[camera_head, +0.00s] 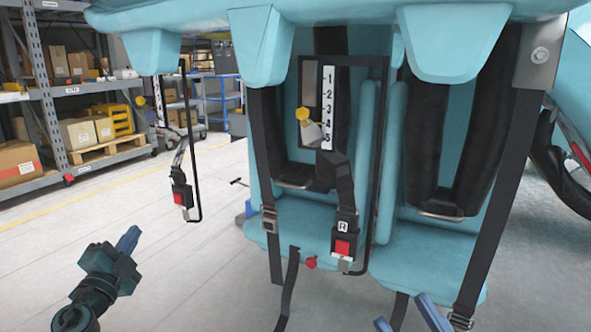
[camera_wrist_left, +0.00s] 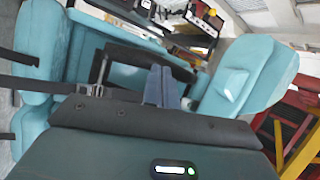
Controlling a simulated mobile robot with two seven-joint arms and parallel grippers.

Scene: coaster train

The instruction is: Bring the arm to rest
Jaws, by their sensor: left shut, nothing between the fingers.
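My left gripper (camera_head: 130,238) is at the lower left of the head view, over the pale floor and left of the teal seats. Its blue fingers are together and hold nothing. The closed fingers also show in the middle of the left wrist view (camera_wrist_left: 162,86), with teal seat parts beyond them. My right gripper (camera_head: 410,318) shows only at the bottom edge of the head view, in front of the right seat. The rest of that arm is out of view.
A teal coaster seat (camera_head: 310,225) has black straps, a red-buttoned buckle (camera_head: 343,248) and a numbered scale (camera_head: 327,105). Another buckle (camera_head: 182,197) hangs on a black rod to its left. Shelves with boxes (camera_head: 75,133) stand at the back left. Floor around my left gripper is clear.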

